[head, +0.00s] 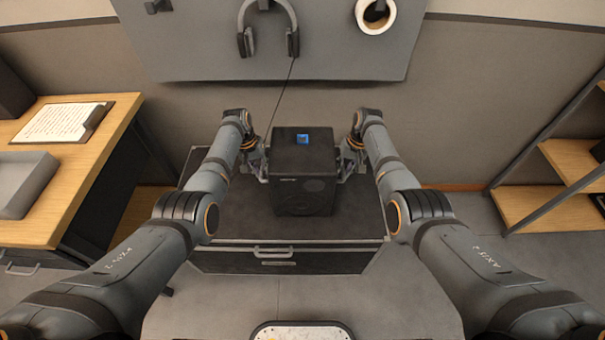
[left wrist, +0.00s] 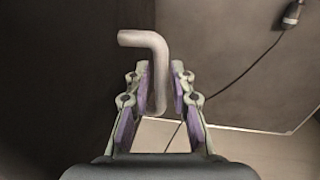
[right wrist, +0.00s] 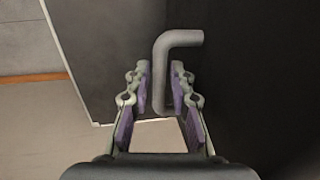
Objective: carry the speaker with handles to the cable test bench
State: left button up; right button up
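The speaker (head: 302,178) is a black box with a small blue square on top. It stands upright on a low dark cabinet (head: 240,222) straight ahead. A grey bent handle sticks out on each side. My left gripper (head: 257,165) is at its left side, with the left handle (left wrist: 158,72) between its open fingers. My right gripper (head: 348,160) is at its right side, with the right handle (right wrist: 163,75) between its open fingers. A narrow gap shows beside each handle. No label shows which surface is the cable test bench.
A wood-topped bench (head: 120,112) at left holds a paper on a clipboard (head: 62,122) and a grey case (head: 25,182). A wooden shelf unit (head: 545,208) stands at right. Headphones (head: 268,30) hang on a wall panel behind, their cord trailing down behind the speaker.

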pick_arm(q)
jog(key=shift+f, duration=0.35)
pick_arm(e)
jog(key=shift+f, duration=0.35)
pick_arm(q)
jog(key=shift+c, duration=0.3)
pick_arm(e)
jog(key=shift+c, duration=0.3)
pick_arm(q)
grip_shut()
pick_arm(e)
grip_shut()
pick_arm(q)
jog(key=shift+w, duration=0.1)
pick_arm(e)
jog(key=shift+w, duration=0.1)
